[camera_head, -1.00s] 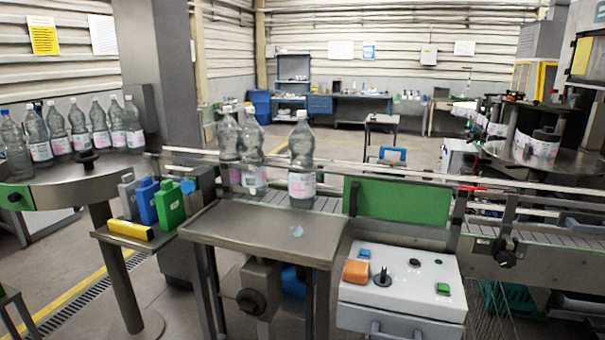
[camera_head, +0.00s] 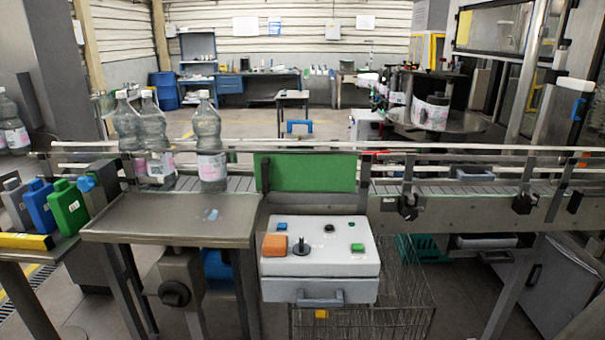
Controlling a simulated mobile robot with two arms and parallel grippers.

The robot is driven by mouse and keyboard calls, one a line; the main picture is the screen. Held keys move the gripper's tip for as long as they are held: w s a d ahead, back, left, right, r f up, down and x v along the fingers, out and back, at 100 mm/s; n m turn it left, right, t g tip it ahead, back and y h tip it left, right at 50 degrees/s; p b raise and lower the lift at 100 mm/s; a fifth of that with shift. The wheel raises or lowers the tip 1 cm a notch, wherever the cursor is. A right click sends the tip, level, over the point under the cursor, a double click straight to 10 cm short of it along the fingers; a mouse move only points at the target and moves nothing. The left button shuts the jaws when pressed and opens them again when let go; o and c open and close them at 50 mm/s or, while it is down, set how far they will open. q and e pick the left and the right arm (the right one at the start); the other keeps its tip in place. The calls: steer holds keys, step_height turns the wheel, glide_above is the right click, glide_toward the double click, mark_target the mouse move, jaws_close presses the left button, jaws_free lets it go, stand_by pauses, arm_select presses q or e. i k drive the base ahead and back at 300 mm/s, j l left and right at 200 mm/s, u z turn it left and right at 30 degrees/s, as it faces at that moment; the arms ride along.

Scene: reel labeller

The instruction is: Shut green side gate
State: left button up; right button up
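A green rectangular panel (camera_head: 307,172), which looks like the side gate, stands upright along the near side of the conveyor (camera_head: 455,189). It is behind the white control box and to the right of the bottles. I cannot tell from this view whether it is latched or fully closed. A dark post or handle stands at its left end, and a grey bracket at its right end. Neither of my grippers shows in the view.
Several labelled bottles (camera_head: 210,150) stand on the conveyor, left of the panel. A white control box (camera_head: 320,257) with an orange button, a small lever and a handle is in front. A metal side table (camera_head: 170,217) is left of it; colored blocks (camera_head: 69,207) stand at far left.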

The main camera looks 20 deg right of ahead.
mark_target(272, 171)
steer(key=l+u, duration=0.25)
steer(key=k+l+u, duration=0.25)
steer(key=l, duration=0.15)
steer(key=l+u, duration=0.3)
steer(key=k+l+u, duration=0.25)
steer(key=i+l, duration=0.05)
